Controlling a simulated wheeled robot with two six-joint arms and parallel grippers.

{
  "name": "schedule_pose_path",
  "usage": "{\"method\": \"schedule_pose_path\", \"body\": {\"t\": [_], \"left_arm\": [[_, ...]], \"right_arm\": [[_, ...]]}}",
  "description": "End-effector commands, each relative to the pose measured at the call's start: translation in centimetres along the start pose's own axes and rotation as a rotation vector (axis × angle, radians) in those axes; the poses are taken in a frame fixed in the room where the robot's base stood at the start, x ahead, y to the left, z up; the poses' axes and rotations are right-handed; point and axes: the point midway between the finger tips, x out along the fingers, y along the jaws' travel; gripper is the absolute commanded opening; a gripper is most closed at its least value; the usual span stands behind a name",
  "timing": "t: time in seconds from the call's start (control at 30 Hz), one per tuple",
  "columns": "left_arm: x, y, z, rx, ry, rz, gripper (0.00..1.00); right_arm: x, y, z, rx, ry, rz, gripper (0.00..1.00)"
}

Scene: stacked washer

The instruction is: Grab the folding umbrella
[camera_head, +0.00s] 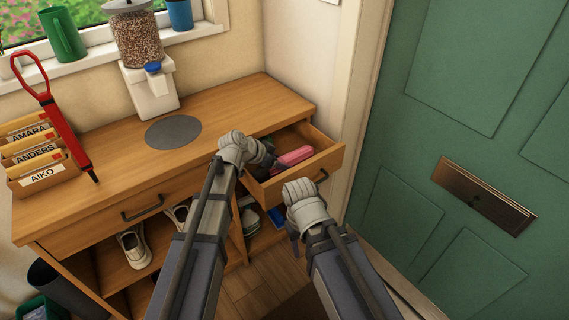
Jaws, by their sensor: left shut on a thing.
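The wooden drawer (307,168) at the right end of the cabinet is pulled open. A pink, elongated thing (294,156) lies in it and looks like the folding umbrella. My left gripper (266,157) reaches over the drawer's left side and is shut at the near left end of the pink thing. My wrist and dark fingers hide that contact. My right gripper (293,243) hangs in front of the drawer, below its front panel, apart from the pink thing. Its fingers are mostly hidden behind the wrist, so their opening does not show.
The cabinet top (215,105) holds a grey round mat (173,132), a grain dispenser (142,60), a letter holder (42,172) with named cards and a red-handled tool (55,110). Shoes (133,247) stand on shelves below. A green door (470,90) closes off the right.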

Motion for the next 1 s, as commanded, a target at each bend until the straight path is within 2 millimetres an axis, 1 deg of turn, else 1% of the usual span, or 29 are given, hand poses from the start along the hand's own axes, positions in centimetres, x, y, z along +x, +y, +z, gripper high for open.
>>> {"method": "schedule_pose_path", "body": {"t": [0.03, 0.17, 0.2, 0.53, 0.67, 0.87, 1.0], "left_arm": [[0.0, 0.0, 0.0, 0.0, 0.0, 0.0, 0.16], [0.0, 0.0, 0.0, 0.0, -0.001, 0.0, 0.02], [0.0, 0.0, 0.0, 0.0, -0.001, 0.0, 0.0], [0.0, 0.0, 0.0, 0.0, 0.0, 0.0, 0.0], [-0.3, 0.0, -0.3, 0.0, 0.0, 0.0, 0.0], [-1.5, 0.0, -1.5, 0.0, 0.0, 0.0, 0.0], [-2.9, 0.0, -2.9, 0.0, 0.001, 0.0, 0.0]], "right_arm": [[0.0, 0.0, 0.0, 0.0, 0.0, 0.0, 0.52], [0.0, 0.0, 0.0, 0.0, 0.0, 0.0, 0.52], [0.0, 0.0, 0.0, 0.0, 0.0, 0.0, 0.52], [-0.1, 0.0, 0.0, 0.0, 0.0, 0.0, 0.52], [-0.4, 0.0, 0.0, 0.0, 0.0, 0.0, 0.52], [-2.1, 0.2, 0.1, 0.0, 0.0, 0.0, 0.52], [-4.1, 0.4, 0.2, 0.0, 0.0, 0.0, 0.52]]}}
